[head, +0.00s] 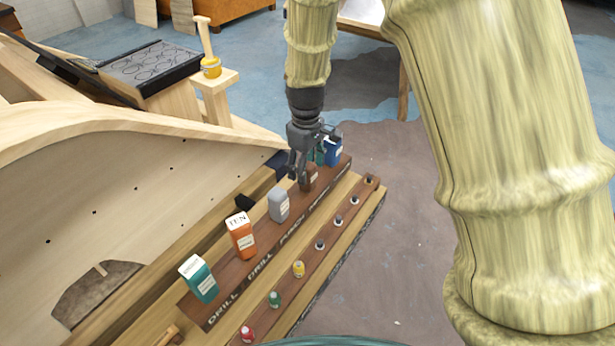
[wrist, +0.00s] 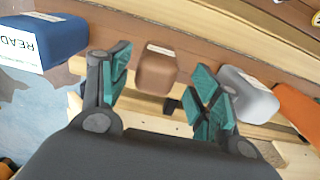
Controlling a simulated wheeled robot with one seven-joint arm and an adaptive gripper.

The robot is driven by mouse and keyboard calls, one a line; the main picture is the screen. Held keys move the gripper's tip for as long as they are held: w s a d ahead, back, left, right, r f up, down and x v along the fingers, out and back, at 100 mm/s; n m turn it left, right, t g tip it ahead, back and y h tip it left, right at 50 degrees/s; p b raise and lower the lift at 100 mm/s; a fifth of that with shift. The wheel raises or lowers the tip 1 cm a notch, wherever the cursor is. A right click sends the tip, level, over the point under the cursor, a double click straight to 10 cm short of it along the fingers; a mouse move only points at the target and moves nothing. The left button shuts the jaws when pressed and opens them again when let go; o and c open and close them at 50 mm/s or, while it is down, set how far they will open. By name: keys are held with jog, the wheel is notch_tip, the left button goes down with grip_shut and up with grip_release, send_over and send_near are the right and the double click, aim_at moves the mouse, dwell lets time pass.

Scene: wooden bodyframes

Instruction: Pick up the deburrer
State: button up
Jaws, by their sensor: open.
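No readable label names the deburrer, so I cannot tell which block it is. My gripper (head: 303,176) points down over the far part of a brown rack. In the wrist view my gripper (wrist: 163,66) is open, with its teal-padded fingers apart and nothing held. A brown block with a pale label (wrist: 157,73) shows between the fingers, beyond the tips; contact is not visible. The brown block (head: 309,179) also shows in the head view, partly hidden by my gripper. A grey block (wrist: 248,95) is right of the fingers, and a blue block marked "READ" (wrist: 45,42) is left.
The rack (head: 230,285) also holds a grey block (head: 279,205), an orange block (head: 240,236), a green block (head: 199,279) and a blue block (head: 334,151). Small coloured pieces line its front strip. A wooden frame (head: 90,180) rises at left. Floor at right is open.

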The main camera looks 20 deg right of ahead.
jog(key=shift+w+d+f, duration=0.1)
jog(key=shift+f, duration=0.95)
jog(key=shift+d+f, duration=0.1)
jog(key=shift+f, duration=0.9)
jog(key=c, duration=1.3)
